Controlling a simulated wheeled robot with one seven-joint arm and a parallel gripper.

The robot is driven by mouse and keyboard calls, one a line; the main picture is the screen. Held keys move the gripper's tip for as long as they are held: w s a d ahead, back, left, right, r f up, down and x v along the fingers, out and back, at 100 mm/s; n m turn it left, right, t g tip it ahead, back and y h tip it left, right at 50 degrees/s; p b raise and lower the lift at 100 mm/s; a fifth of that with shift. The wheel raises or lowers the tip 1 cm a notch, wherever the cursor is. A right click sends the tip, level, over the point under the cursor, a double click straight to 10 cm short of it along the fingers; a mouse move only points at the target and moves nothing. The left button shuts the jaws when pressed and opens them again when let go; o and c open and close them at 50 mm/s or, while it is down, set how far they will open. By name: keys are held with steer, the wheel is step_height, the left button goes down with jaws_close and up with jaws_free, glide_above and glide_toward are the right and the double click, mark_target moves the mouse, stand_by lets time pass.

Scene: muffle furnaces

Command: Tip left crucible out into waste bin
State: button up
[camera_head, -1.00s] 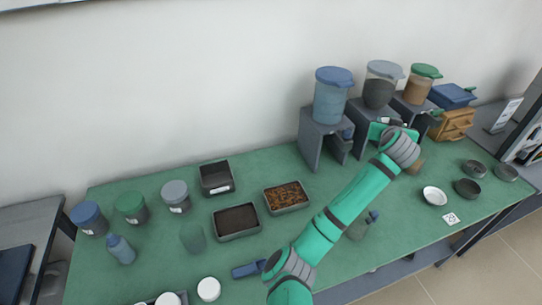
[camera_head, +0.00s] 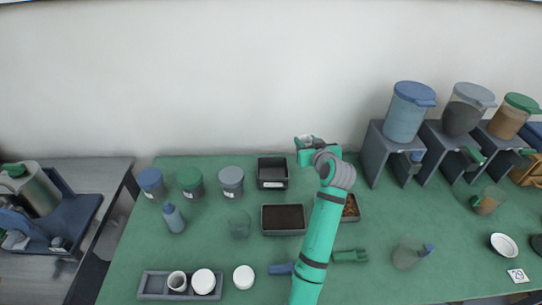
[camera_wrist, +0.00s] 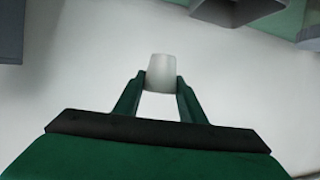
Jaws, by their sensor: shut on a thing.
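My gripper (camera_wrist: 161,82) is shut on a small whitish crucible (camera_wrist: 160,72), gripped by its sides between the fingertips. In the head view my gripper (camera_head: 305,146) is raised near the back wall, above and to the right of an empty dark box with a white label (camera_head: 272,184). That box may be the waste bin; I cannot read its label. The crucible looks roughly upright, and its contents are not visible.
A tray of dark soil (camera_head: 283,220) and a partly hidden tray of brown bits (camera_head: 351,208) lie near my arm. Several lidded jars (camera_head: 231,182) stand left of the dark box. Dispensers on grey stands (camera_head: 407,112) rise at the right.

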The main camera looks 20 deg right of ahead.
steer(key=w+a+f+y, duration=0.1)
steer(key=a+f+y, duration=0.3)
steer(key=a+f, duration=0.4)
steer(key=a, duration=0.5)
steer(key=shift+w+a+y, duration=0.15)
steer(key=shift+w+y, duration=0.15)
steer(key=shift+w, duration=0.05)
stand_by(0.4)
steer(key=shift+m+y, duration=0.7)
steer(key=shift+m, duration=0.2)
steer(key=shift+f+m+y, duration=0.15)
steer(key=shift+m+y, duration=0.15)
steer(key=shift+m, duration=0.3)
